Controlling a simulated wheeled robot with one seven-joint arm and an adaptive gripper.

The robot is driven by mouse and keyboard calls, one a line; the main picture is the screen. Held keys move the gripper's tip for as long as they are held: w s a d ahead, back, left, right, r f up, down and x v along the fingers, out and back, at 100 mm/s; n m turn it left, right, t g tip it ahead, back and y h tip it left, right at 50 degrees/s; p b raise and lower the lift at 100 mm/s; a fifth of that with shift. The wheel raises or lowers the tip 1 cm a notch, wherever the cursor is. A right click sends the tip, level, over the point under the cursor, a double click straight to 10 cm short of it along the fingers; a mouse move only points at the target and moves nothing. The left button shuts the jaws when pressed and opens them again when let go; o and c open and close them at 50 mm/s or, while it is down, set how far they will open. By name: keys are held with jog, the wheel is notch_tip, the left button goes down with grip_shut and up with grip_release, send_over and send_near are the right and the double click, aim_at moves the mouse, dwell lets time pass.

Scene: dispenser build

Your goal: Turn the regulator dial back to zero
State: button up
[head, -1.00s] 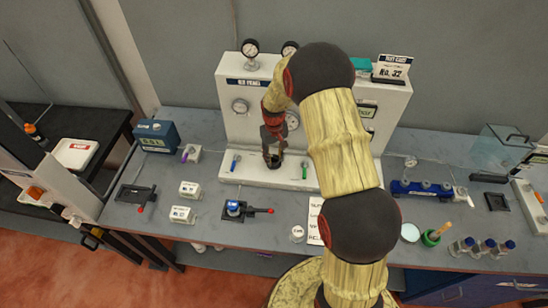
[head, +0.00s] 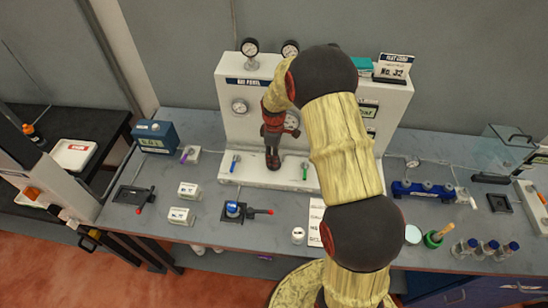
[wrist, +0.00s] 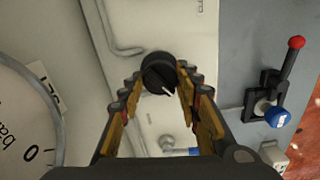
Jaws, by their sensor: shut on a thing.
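The regulator dial (wrist: 157,66) is a round black knob with a white pointer line, on the white ledge of the gas panel (head: 250,172). In the wrist view its line points down and slightly right. My gripper (wrist: 159,76) is shut on the dial, with a finger on each side. In the head view my gripper (head: 273,160) points down onto the ledge and hides the dial. A large gauge (wrist: 22,130) marked "bar" shows partly at the left of the wrist view; its needle is not visible. In the head view my wrist partly covers this gauge (head: 292,121).
A blue-handled tap (head: 235,162) and a green-handled tap (head: 305,171) flank my gripper on the ledge. A blue valve with a red-tipped lever (head: 236,210) stands in front. Small gauges (head: 250,47) top the panel.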

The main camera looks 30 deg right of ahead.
jog(key=shift+n, duration=0.5)
jog(key=o, duration=1.2)
jog(key=shift+c, duration=0.2)
notch_tip(320, 180, up, 12)
dwell(0.5)
